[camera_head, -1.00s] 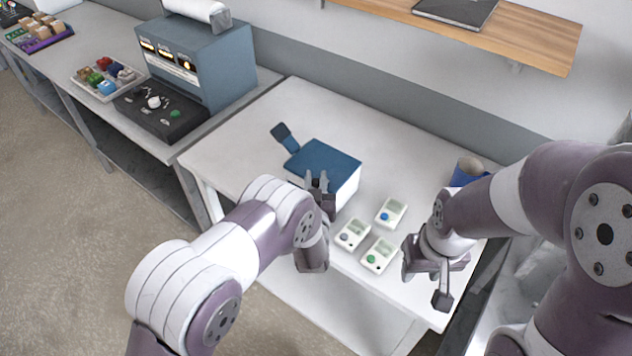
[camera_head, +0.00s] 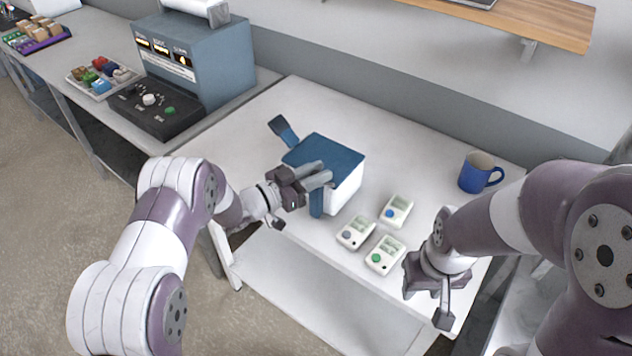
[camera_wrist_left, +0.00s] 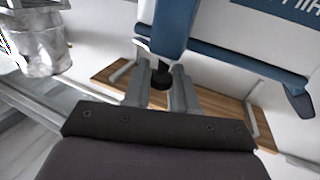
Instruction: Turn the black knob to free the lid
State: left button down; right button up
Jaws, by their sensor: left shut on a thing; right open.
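A white box (camera_head: 343,193) with a blue lid (camera_head: 326,155) stands on the white table. A blue strap (camera_head: 316,202) hangs down its near side; it shows large in the left wrist view (camera_wrist_left: 172,22). The black knob (camera_wrist_left: 161,78) sits below this strap in the left wrist view, between my left fingertips. My left gripper (camera_head: 328,173) reaches in from the left at the box's near side and is shut on the knob. In the head view the gripper hides the knob. My right gripper (camera_head: 428,300) is open and empty over the table's near right edge.
Several small white devices with buttons (camera_head: 356,232) lie right of the box. A blue mug (camera_head: 474,177) stands at the back right. A blue machine (camera_head: 205,65) and a parts tray (camera_head: 100,82) stand on the left bench.

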pick_arm(q)
jog(key=m+g+h+b, duration=0.2)
jog(key=m+g, duration=0.1)
jog(key=g, duration=0.1)
jog(key=shift+w+b, duration=0.1)
jog(key=shift+b, duration=0.2)
jog(key=shift+r+m+g+h+b, duration=0.15)
jog(key=shift+m+g+h+b, duration=0.25)
jog(key=shift+m+g+b, duration=0.85)
jog(key=shift+r+g+p, duration=0.1)
jog(key=shift+g+p, duration=0.35)
jog(key=shift+p, duration=0.05)
jog(key=c, duration=1.1)
grip_release()
jog(key=shift+o, duration=0.4)
jog(key=s+a+b, duration=0.2)
jog(key=a, duration=1)
jog(key=shift+a+b, duration=0.2)
jog(key=shift+b, duration=0.15)
